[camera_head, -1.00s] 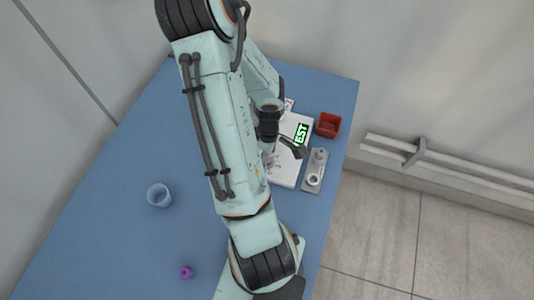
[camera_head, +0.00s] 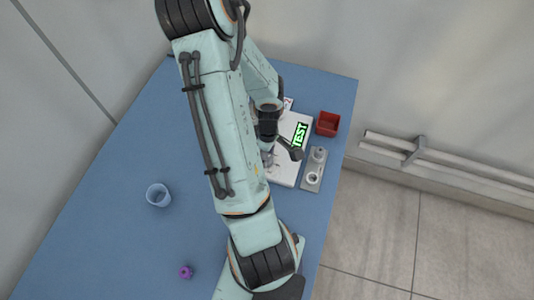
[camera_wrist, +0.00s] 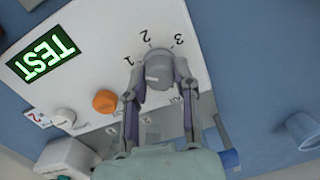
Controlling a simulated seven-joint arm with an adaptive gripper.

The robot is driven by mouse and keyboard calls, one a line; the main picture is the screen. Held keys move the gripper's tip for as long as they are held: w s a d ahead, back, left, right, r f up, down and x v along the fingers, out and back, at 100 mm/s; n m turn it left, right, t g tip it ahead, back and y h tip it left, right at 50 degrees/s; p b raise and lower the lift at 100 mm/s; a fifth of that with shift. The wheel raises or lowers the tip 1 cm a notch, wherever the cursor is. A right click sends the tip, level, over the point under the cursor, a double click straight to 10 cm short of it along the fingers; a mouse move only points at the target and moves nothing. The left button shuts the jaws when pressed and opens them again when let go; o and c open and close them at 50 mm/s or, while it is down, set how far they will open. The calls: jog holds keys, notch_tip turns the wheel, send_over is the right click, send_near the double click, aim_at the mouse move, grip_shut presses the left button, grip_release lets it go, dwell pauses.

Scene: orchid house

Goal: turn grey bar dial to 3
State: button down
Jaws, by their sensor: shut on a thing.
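The grey bar dial (camera_wrist: 158,72) sits on a white panel (camera_wrist: 100,35) in the wrist view, with the printed numbers 1, 2 and 3 around its far side. My gripper (camera_wrist: 160,82) has one finger on each side of the dial and is shut on it. The fingers hide parts of the dial's sides, and I cannot tell exactly which number its bar points to. In the head view my arm covers the dial, and the white panel (camera_head: 283,173) shows beside it.
The panel also carries a green TEST display (camera_wrist: 44,57), an orange knob (camera_wrist: 105,101) and a white knob (camera_wrist: 63,117). A red box (camera_head: 327,124) and a grey plate with round parts (camera_head: 306,187) stand close by. A cup (camera_head: 158,195) and small purple object (camera_head: 186,271) lie left, with clear table around.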

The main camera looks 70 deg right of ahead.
jog(key=m, duration=2.1)
jog(key=shift+a+m, duration=0.1)
jog(key=shift+m, duration=0.3)
dwell(0.3)
jog(key=c, duration=0.8)
grip_release()
